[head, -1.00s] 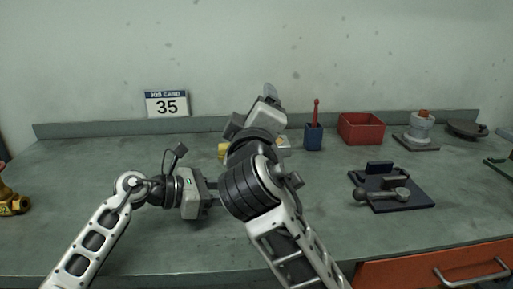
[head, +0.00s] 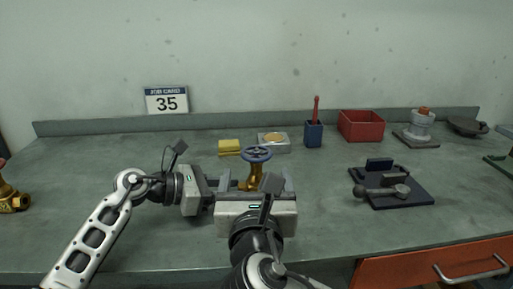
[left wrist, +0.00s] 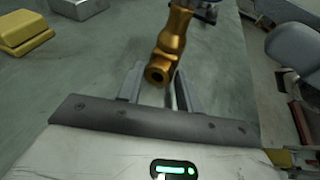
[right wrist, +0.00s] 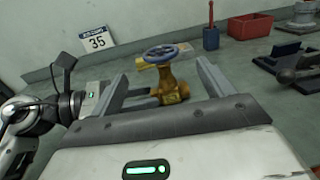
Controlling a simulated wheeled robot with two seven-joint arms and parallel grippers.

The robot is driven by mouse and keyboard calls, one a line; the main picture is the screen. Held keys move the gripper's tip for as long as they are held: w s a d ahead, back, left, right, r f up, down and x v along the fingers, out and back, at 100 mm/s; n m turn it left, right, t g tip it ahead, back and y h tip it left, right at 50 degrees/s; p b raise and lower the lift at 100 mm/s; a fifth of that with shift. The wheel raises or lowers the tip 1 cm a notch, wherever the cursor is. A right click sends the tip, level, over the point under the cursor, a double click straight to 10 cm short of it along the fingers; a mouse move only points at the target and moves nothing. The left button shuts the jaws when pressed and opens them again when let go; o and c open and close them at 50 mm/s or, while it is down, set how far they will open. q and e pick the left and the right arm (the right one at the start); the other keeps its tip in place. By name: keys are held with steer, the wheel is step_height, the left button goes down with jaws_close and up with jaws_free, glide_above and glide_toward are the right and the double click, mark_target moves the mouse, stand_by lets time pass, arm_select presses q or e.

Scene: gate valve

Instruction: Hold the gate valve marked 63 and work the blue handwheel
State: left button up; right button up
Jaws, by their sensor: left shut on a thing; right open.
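A brass gate valve (head: 252,179) with a blue handwheel (head: 257,153) stands upright at the middle of the bench. No number on it is readable. My left gripper (head: 232,187) is shut on its body from the left; the left wrist view shows the brass pipe end (left wrist: 158,70) between the jaws. My right gripper (head: 264,186) is open on the near side. In the right wrist view the valve body (right wrist: 171,88) and handwheel (right wrist: 168,53) appear between and beyond its spread fingers, with no contact visible. The valve's lower part is partly hidden in the head view.
Another brass valve (head: 14,199) is at the left edge. Behind are a job card reading 35 (head: 166,101), a yellow sponge (head: 229,146), a tin (head: 273,142), a blue cup (head: 313,134) and a red bin (head: 361,126). A dark fixture plate (head: 405,193) lies right.

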mark_target(256, 147)
steer(key=w, duration=0.7)
steer(key=w+d, duration=0.1)
steer(key=w, duration=0.3)
steer(key=shift+c, duration=0.2)
steer(key=c, duration=1)
